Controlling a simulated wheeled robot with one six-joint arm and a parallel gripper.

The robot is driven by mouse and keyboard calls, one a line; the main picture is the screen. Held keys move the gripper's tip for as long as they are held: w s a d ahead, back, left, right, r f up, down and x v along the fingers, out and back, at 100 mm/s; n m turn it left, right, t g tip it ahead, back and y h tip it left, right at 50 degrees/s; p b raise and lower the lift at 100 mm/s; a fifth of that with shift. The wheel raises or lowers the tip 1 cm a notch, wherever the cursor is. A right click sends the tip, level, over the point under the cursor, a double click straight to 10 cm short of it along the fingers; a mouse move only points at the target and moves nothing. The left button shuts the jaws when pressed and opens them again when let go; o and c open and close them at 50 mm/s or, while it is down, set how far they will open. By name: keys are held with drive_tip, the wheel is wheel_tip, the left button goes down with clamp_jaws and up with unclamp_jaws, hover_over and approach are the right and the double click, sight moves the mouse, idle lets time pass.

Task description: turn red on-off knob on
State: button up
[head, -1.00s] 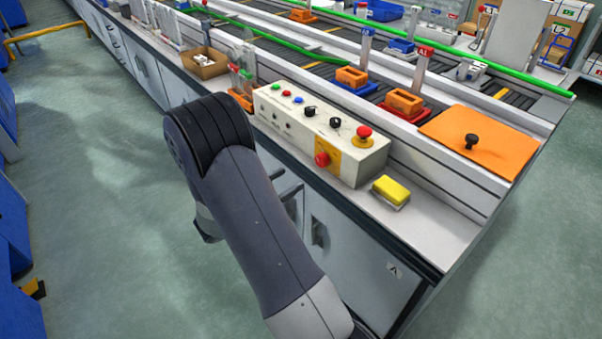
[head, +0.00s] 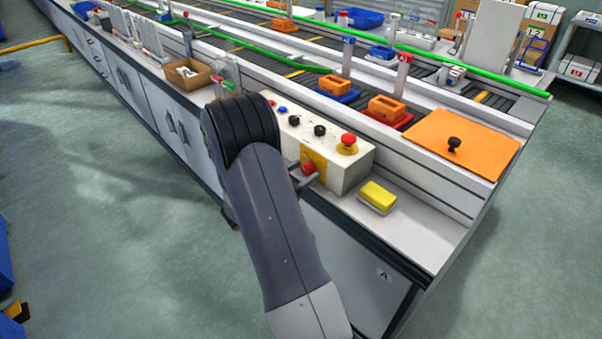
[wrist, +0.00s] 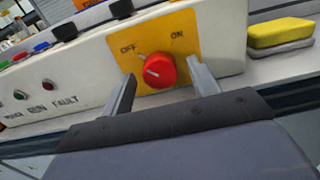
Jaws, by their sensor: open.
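The red on-off knob (wrist: 160,71) sits on a yellow plate (wrist: 185,38) marked OFF and ON, on the front face of a cream control box (head: 345,170). Its white mark points to the left, toward the OFF side. In the head view the knob (head: 308,168) shows beside my gripper (head: 306,178). In the wrist view my gripper (wrist: 163,85) is open, with one finger on each side of the knob. Gaps show between the fingers and the knob.
A red mushroom button (head: 348,139) and black knobs (head: 320,130) are on top of the box. A yellow sponge (head: 378,196) lies to its right on the bench. An orange board (head: 475,150) with a black handle is farther right.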

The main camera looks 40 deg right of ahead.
drive_tip(key=shift+c, duration=0.3)
drive_tip(key=c, duration=0.9)
